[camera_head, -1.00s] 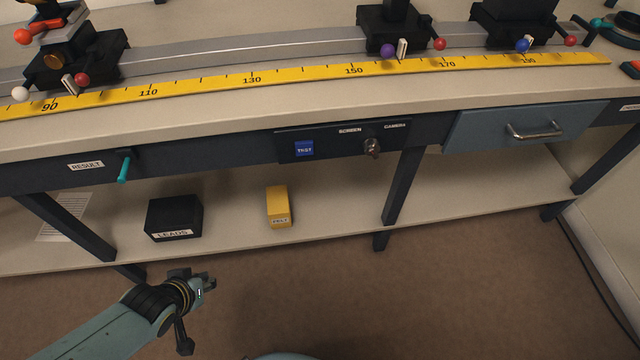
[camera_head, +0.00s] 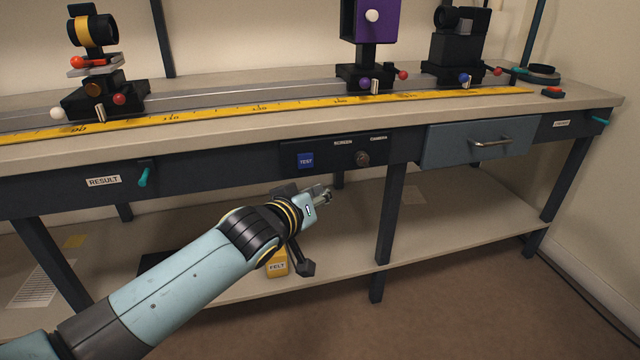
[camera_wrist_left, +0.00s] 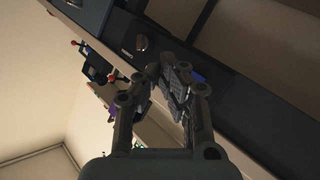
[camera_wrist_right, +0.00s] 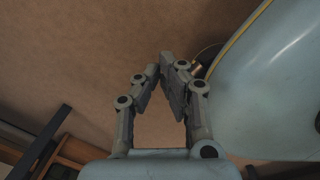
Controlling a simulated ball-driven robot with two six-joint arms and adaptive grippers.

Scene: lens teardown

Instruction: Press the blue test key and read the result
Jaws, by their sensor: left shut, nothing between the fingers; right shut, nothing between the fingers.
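The blue TEST key (camera_head: 305,160) sits on the dark panel of the bench front, left of a round knob (camera_head: 362,158). A RESULT label (camera_head: 104,181) is further left on the bench front, next to a teal lever (camera_head: 143,178). My left gripper (camera_head: 328,193) is shut and empty, below and slightly right of the key, apart from it. In the left wrist view its fingers (camera_wrist_left: 172,66) partly hide a blue patch that looks like the key (camera_wrist_left: 199,77). My right gripper (camera_wrist_right: 167,60) is shut and empty, over brown floor, outside the head view.
On the bench top, several optical mounts stand along a rail behind a yellow ruler (camera_head: 255,108). A blue drawer (camera_head: 480,142) is right of the panel. On the lower shelf, a yellow FELT box (camera_head: 277,267) is partly behind my left arm.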

